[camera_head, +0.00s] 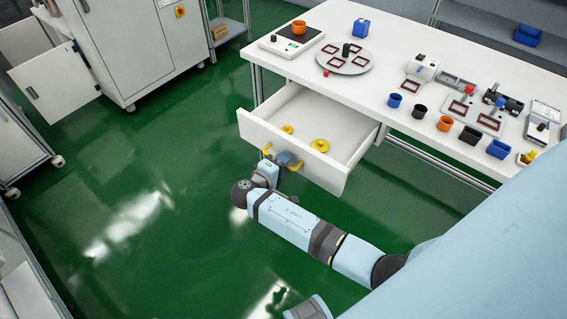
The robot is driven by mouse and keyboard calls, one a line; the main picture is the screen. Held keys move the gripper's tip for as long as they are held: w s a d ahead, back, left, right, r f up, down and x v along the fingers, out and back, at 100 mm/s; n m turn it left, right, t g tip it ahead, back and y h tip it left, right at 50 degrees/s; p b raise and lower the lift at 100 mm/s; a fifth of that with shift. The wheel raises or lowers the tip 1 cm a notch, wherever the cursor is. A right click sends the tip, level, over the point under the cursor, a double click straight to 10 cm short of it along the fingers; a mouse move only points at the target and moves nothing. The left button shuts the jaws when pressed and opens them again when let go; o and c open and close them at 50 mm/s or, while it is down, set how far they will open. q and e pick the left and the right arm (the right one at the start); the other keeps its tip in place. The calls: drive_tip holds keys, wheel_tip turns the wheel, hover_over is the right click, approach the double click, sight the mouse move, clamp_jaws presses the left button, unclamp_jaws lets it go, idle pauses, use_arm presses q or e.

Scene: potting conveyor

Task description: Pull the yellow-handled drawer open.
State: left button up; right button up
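The white drawer (262,130) stands pulled well out from under the white table, and its inside shows. Its yellow handle (267,149) is on the front panel, partly covered by my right gripper. My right gripper (283,158) is at the middle of the handle and appears shut on it; the fingertips are small and partly hidden. My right arm reaches in from the lower right. Two yellow round pieces, one at the left (287,129) and one at the right (320,145), lie in the drawer. My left gripper is not in view.
The white table (384,80) carries a scale (291,42), a round plate (345,60), several small cups and other devices. A white cabinet (125,45) stands at the upper left. The green floor (150,180) left of the drawer is clear.

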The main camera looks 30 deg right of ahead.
drive_tip(key=p+v, duration=0.2)
drive_tip(key=v, duration=0.5)
drive_tip(key=shift+a, duration=0.25)
